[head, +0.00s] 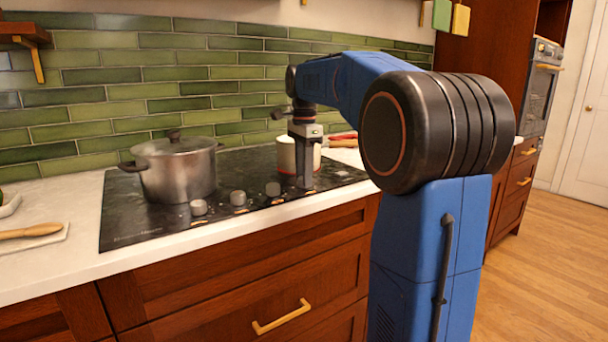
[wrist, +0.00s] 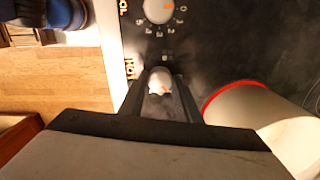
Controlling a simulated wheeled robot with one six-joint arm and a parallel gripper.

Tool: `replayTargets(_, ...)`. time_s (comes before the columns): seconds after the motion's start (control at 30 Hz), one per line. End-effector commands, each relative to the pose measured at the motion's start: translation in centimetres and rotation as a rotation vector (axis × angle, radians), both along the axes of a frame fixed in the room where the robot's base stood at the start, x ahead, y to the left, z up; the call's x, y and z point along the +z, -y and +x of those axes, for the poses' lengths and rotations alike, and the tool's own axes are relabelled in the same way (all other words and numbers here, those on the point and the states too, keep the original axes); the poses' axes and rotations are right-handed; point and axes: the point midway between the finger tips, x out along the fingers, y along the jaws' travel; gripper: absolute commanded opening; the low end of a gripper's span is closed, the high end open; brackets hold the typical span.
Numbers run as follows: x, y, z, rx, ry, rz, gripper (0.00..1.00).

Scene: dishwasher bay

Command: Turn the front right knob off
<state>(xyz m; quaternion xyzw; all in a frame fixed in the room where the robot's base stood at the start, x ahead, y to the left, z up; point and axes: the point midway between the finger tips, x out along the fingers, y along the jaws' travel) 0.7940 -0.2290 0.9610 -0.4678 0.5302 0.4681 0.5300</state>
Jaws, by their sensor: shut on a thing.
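The black cooktop (head: 135,210) has a row of grey knobs along its front edge. My gripper (head: 303,187) points down at the right end of that row, to the right of the knob (head: 273,189) nearest it. In the wrist view my gripper (wrist: 160,92) has its two dark fingers closed on a pale knob (wrist: 159,82), one finger on each side. The fingers cover most of this knob and its marking cannot be read.
A white pot with a red rim (wrist: 238,105) stands close beside my fingers; it shows behind my gripper in the head view (head: 286,155). A lidded steel pot (head: 178,172) stands on the left of the cooktop. A wooden utensil (head: 30,231) lies on the counter at left.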

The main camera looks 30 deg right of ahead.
Motion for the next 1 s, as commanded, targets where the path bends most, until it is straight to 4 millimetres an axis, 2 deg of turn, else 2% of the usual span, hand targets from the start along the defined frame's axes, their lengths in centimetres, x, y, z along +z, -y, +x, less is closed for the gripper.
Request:
replayTargets(0.7,0.05,0.0,0.03,0.632,0.002,-0.001,0.07)
replayTargets(1.0,0.06,0.0,0.03,0.839,0.002,-0.001,0.07)
